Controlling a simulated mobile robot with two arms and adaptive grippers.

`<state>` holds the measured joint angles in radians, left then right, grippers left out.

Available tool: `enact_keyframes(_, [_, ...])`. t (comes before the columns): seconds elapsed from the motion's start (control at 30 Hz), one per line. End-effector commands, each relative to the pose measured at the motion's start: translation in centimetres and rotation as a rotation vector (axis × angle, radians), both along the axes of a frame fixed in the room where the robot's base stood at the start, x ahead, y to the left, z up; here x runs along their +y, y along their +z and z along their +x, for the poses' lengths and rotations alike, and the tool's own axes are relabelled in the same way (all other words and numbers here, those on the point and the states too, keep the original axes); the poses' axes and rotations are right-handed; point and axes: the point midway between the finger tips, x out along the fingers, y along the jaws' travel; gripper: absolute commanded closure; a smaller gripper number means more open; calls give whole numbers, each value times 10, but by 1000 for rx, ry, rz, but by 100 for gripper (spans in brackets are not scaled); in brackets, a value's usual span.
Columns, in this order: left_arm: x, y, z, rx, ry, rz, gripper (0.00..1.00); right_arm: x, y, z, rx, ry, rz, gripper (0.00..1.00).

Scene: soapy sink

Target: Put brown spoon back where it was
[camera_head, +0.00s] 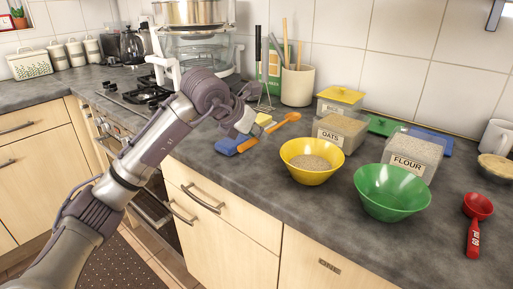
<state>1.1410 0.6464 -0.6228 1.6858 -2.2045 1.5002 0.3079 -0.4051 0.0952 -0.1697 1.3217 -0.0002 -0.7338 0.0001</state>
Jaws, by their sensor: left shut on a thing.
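The brown spoon (275,127) looks orange-brown. It slants over the counter, with its bowl at the upper right and its handle end at the lower left, near a blue item (228,147). My left gripper (247,128) reaches in from the left and is shut at the spoon's handle. Its fingertips are small and partly hidden, so the exact grip is hard to see. I cannot tell whether the spoon touches the counter. My right gripper is out of view.
A utensil crock (297,88) with wooden handles stands behind. A yellow bowl (312,172), a green bowl (390,205), an oats container (340,133), a flour container (409,158) and a red scoop (476,222) stand right. A stove (140,95) is left. The front counter is clear.

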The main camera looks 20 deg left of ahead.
Motion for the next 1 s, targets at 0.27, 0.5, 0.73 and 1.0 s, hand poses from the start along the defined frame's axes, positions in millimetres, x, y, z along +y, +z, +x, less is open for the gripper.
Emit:
enact_keyframes(0.27, [1, -33, 0, 4, 1, -1, 100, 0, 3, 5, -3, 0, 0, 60])
enact_keyframes(0.5, [1, -40, 0, -1, 1, -1, 100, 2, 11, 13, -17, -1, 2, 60])
enact_keyframes(0.73, [1, -43, 0, 0, 1, -1, 100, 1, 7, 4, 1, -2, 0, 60])
enact_keyframes(1.0, [1, -43, 0, 1, 0, -1, 58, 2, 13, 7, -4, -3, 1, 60])
